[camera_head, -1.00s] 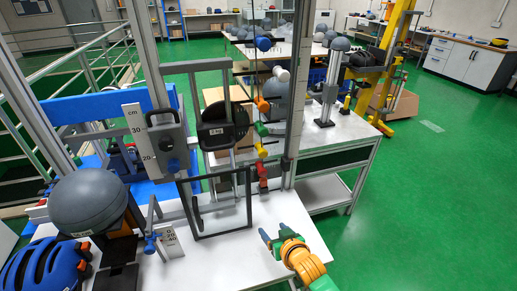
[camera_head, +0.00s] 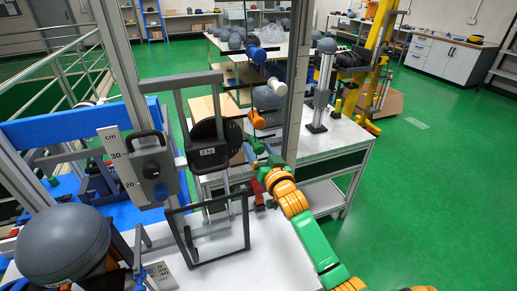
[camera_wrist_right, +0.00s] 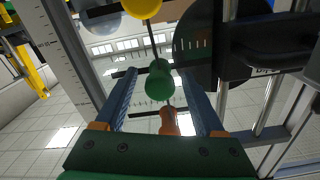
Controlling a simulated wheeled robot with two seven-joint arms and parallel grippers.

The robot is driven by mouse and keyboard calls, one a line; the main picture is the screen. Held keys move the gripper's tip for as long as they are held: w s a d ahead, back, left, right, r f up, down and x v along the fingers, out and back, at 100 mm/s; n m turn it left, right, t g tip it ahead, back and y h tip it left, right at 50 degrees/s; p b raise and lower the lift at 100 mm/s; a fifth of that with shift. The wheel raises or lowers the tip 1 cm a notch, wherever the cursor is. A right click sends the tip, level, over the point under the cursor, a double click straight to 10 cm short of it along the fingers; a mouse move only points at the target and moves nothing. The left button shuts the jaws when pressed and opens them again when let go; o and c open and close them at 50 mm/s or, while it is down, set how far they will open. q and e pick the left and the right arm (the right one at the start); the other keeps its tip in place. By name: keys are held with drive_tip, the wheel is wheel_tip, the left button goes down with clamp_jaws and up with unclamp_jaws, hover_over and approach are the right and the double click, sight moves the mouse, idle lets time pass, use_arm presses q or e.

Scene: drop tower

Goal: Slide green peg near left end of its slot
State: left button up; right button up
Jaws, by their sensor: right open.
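The green peg (camera_head: 257,145) sticks out of the upright of the drop tower, below an orange peg (camera_head: 257,120). My right gripper (camera_head: 267,163) reaches up to it from the lower right and hides part of the area below it. In the right wrist view the green peg (camera_wrist_right: 159,80) sits between the two blue fingers of my right gripper (camera_wrist_right: 158,84). The fingers are open, with a gap visible on each side of the peg. My left gripper is not in view.
A white peg (camera_head: 277,84) and a blue peg (camera_head: 257,54) are higher up. A black frame (camera_head: 210,228) and a grey dome (camera_head: 62,243) stand left of my arm.

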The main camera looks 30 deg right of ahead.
drive_tip(key=shift+s, duration=0.1)
clamp_jaws()
idle(1.3)
